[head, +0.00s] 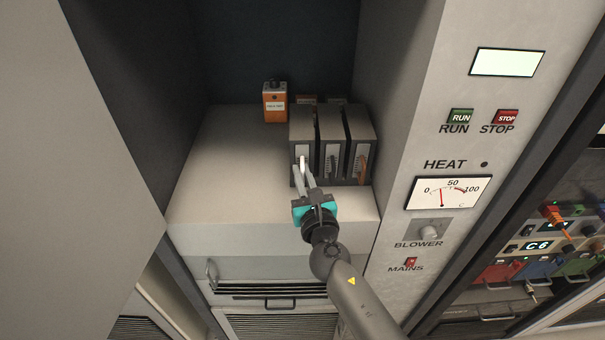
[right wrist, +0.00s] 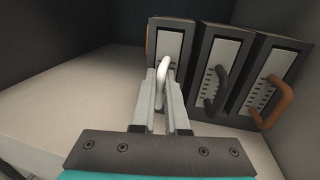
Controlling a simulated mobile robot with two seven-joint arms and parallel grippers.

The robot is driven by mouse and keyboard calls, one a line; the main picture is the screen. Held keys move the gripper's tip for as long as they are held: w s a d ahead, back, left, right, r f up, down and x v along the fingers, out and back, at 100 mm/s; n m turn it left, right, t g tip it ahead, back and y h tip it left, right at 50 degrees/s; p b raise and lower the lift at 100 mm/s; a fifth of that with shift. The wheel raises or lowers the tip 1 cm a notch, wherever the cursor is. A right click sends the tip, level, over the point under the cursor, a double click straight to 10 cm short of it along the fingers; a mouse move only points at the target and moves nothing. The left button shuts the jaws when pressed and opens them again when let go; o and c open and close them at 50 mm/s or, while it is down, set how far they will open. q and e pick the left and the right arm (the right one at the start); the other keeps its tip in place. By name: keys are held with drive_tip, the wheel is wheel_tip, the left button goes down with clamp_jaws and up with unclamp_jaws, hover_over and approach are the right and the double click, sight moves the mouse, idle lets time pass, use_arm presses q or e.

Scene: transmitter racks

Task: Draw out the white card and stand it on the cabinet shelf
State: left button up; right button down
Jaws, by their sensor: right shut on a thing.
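The white card is the leftmost of three dark grey modules side by side on the cabinet shelf (head: 205,190); its front (head: 301,150) has a light panel and a white loop handle (right wrist: 162,72). My right gripper (head: 304,177) is shut on that white handle, with the fingers on either side of it in the right wrist view (right wrist: 163,95). The card stands upright in line with its neighbours. The middle card (right wrist: 218,75) has a black handle and the right card (right wrist: 270,85) a brown one. My left gripper is not in view.
An orange box (head: 274,102) stands behind and left of the modules. The shelf left of the modules is bare. A control panel with a heat meter (head: 448,192) is on the right wall. Cabinet side walls bound the shelf on both sides.

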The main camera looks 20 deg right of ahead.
drive_tip(key=shift+s, duration=0.15)
drive_tip(key=shift+s+a, duration=0.25)
drive_tip(key=shift+s, duration=0.55)
drive_tip(key=shift+s+a, duration=0.25)
drive_tip(key=shift+s, duration=0.55)
drive_tip(key=shift+s+a, duration=0.15)
drive_tip(key=shift+s, duration=0.4)
drive_tip(key=shift+s+a, duration=0.15)
drive_tip(key=shift+s, duration=0.35)
drive_tip(key=shift+s, duration=0.2)
drive_tip(key=shift+s+a, duration=0.25)
drive_tip(key=shift+s, duration=0.45)
drive_tip(key=c, duration=0.8)
unclamp_jaws()
drive_tip(key=shift+c, duration=0.2)
